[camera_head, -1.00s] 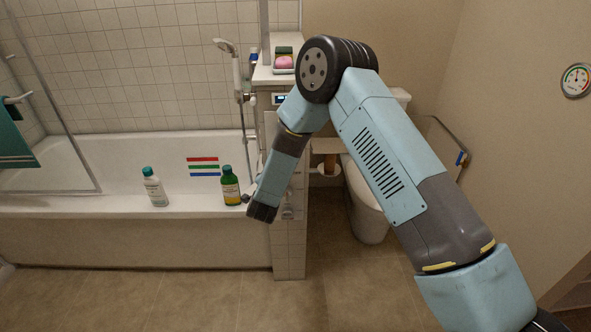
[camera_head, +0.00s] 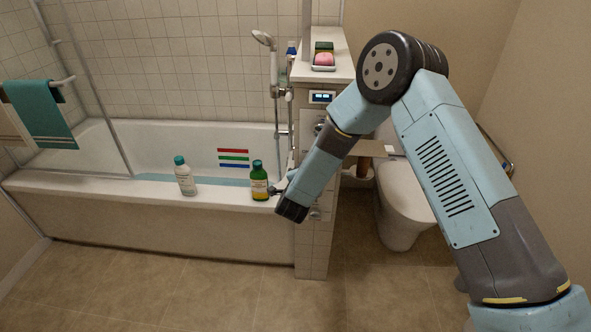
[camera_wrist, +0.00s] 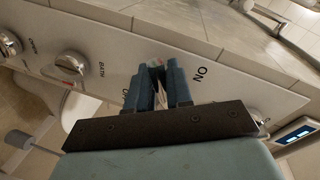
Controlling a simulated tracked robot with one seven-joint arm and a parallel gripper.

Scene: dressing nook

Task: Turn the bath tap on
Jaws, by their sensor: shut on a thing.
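In the wrist view my gripper (camera_wrist: 157,75) is closed around a small part, apparently the bath tap handle (camera_wrist: 157,64), on a pale panel (camera_wrist: 225,82). The fingers hide most of the handle. "ON" is printed right of the fingers; lettering on their left is partly covered. A round chrome knob (camera_wrist: 70,66) stands further left, beside the word "BATH". In the head view my gripper (camera_head: 276,190) is at the right end of the bath (camera_head: 130,205), by the tiled partition; what it holds is too small to tell there.
A green bottle (camera_head: 259,182) stands on the bath rim close to my gripper, with a white bottle (camera_head: 185,177) further left. A toilet (camera_head: 403,205) is right of the partition. A pale blue strip, perhaps water (camera_head: 155,177), shows inside the bath. The floor in front is clear.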

